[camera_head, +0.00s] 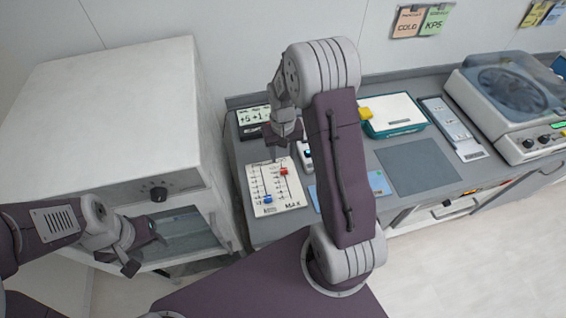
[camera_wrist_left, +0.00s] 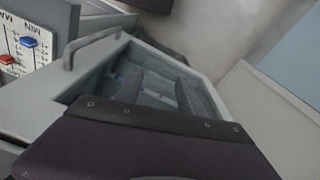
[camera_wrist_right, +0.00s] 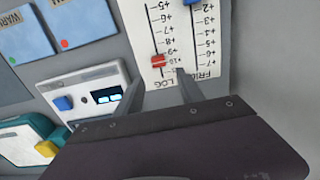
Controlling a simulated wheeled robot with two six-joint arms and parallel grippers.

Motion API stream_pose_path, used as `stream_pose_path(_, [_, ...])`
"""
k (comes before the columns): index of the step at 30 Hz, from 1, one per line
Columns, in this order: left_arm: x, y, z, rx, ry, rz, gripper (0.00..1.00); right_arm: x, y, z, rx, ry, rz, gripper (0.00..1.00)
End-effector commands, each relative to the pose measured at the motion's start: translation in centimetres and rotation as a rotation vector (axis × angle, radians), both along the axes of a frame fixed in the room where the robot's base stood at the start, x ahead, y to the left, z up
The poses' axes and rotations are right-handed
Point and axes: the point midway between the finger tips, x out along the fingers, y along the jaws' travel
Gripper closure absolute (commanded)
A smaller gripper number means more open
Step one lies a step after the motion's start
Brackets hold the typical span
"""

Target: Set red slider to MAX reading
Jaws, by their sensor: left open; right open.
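The white slider panel (camera_head: 255,180) lies on the counter, with printed scales and a MAX label at its front right in the head view. The red slider (camera_head: 284,171) stands on the right track, toward the far end. The blue slider (camera_head: 268,199) is nearer the front on the left track. My right gripper (camera_head: 283,143) is open above the panel's far edge. In the right wrist view, the red slider (camera_wrist_right: 158,61) is just beyond the open fingers, apart from them. My left gripper (camera_head: 146,248) is open and empty, in front of the white cabinet.
A small display (camera_head: 253,117) stands behind the panel. A blue flat item (camera_head: 378,183) lies to its right, partly hidden by my right arm. The white cabinet (camera_head: 120,110) rises on the left. A grey mat (camera_head: 418,166) and a centrifuge-like machine (camera_head: 505,95) are farther right.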

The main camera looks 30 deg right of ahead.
Motion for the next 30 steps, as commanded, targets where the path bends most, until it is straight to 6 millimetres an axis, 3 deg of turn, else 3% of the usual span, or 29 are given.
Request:
stream_pose_path(5, [0.0, 0.0, -0.1, 0.000, 0.000, 0.000, 0.55, 0.2, 0.0, 2.3, 0.000, -0.001, 0.000, 0.55])
stream_pose_path(14, [0.0, 0.0, -0.1, 0.000, 0.000, 0.000, 0.55, 0.1, 0.0, 2.6, 0.000, 0.001, 0.001, 0.55])
stream_pose_path(18, [0.0, 0.0, -0.1, 0.000, 0.000, 0.000, 0.55, 0.1, 1.7, 4.7, -0.006, -0.042, 0.044, 0.55])
stream_pose_path(23, [0.0, 0.0, -0.1, 0.000, 0.000, 0.000, 0.55, -4.0, 5.1, 7.3, -0.004, -0.091, 0.130, 0.55])
stream_pose_path(30, [0.0, 0.0, -0.1, 0.000, 0.000, 0.000, 0.55, -11.2, 7.2, 6.6, 0.005, -0.101, 0.198, 0.55])
